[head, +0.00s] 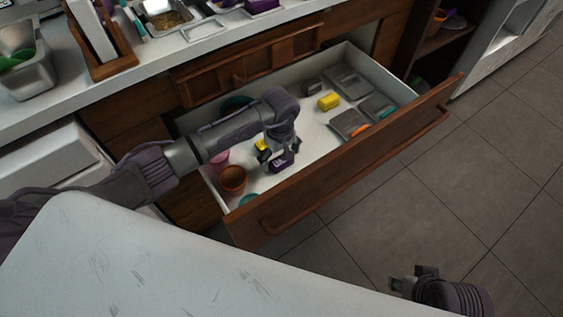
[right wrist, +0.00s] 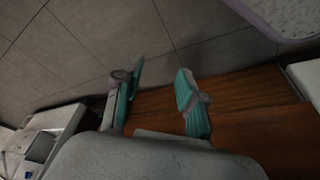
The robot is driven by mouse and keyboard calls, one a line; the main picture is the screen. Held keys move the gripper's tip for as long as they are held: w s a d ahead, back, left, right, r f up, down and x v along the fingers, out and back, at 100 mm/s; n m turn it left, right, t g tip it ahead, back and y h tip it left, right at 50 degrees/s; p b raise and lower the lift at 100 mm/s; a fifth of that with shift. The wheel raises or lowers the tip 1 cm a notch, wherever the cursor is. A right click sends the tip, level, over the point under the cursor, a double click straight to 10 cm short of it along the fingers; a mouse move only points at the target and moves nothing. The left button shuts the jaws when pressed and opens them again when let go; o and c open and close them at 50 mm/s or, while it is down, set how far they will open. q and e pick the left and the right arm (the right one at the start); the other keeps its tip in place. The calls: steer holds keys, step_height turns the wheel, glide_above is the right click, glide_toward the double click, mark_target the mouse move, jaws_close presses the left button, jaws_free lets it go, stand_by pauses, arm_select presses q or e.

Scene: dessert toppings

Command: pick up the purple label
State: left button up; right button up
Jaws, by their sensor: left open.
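The purple label (head: 280,162) is a small dark purple piece with a pale mark, in the open drawer in the head view. My left gripper (head: 277,156) is open and reaches down into the drawer, with its fingertips right at the label. I cannot tell whether the fingers touch it. My right gripper (head: 411,283) is far off at the bottom right of the head view, over the floor. In the right wrist view its two fingers (right wrist: 158,95) are spread with nothing between them.
The open drawer (head: 345,163) also holds a yellow block (head: 329,102), a brown pot (head: 232,179), a pink cup (head: 219,158) and grey trays (head: 349,123). A white countertop (head: 150,262) lies in front. The drawer walls stand around the left gripper. Tiled floor is free at right.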

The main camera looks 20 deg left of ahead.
arm_select(q)
steer(key=c, duration=1.2)
steer(key=shift+r, duration=0.2)
